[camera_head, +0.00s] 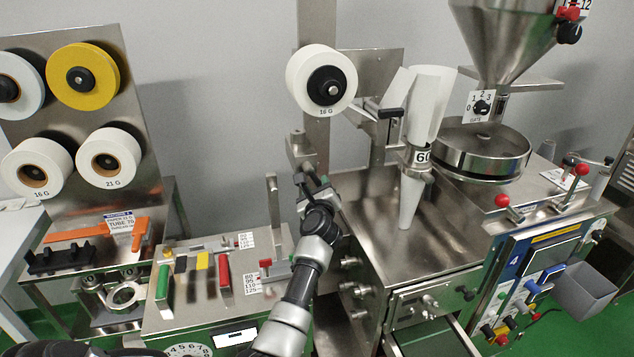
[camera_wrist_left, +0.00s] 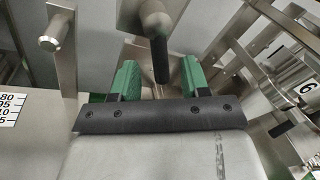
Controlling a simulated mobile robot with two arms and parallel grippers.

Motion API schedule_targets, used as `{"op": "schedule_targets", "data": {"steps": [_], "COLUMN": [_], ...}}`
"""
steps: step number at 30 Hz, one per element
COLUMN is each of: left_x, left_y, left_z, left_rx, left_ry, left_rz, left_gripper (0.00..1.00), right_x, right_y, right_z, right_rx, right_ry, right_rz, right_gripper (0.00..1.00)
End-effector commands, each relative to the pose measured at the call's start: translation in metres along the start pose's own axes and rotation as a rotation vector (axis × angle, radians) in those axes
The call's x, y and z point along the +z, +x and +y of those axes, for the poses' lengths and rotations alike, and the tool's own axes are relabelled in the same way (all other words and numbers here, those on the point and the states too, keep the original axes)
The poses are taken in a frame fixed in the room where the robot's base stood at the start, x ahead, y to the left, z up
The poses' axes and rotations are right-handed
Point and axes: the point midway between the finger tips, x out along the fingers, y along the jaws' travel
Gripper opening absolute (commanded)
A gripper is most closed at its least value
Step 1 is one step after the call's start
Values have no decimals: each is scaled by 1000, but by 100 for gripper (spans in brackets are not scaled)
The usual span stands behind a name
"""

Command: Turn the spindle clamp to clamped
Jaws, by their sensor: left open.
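In the left wrist view, a black lever handle (camera_wrist_left: 158,55), which looks like the spindle clamp's, hangs from a round metal hub (camera_wrist_left: 153,14). My left gripper (camera_wrist_left: 158,68) is open, with one green finger on each side of the lever's lower end and a gap on both sides. In the head view, my left gripper (camera_head: 309,186) is at the upright post below the white paper roll marked 16 G (camera_head: 322,80). A metal block (camera_head: 299,146) sits on the post just above it. The lever is hard to make out there. My right gripper is not in view.
A metal peg (camera_wrist_left: 55,28) stands left of the lever in the wrist view. The packing machine's metal top (camera_head: 460,235) with its white forming tube (camera_head: 411,200) lies to the right. A bench with coloured handles (camera_head: 224,275) lies to the left.

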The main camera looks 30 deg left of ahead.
Motion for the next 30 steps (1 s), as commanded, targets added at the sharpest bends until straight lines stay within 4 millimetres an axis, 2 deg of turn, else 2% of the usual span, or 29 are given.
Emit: {"op": "schedule_targets", "data": {"steps": [3,6,17,26,30], "left_x": [0,0,0,0,0], "left_y": [15,21,25,25,25], "left_z": [0,0,0,0,0], "left_rx": [-2,-1,-1,-2,-1], "left_ry": [2,2,2,2,2], "left_rz": [-2,-1,-1,-1,0], "left_gripper": [46,46,46,0,0], "right_x": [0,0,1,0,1], "right_y": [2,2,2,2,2], "right_z": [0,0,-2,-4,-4], "right_rx": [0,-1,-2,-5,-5], "right_ry": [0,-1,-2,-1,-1], "right_rz": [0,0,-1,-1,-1], "right_gripper": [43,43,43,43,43]}}
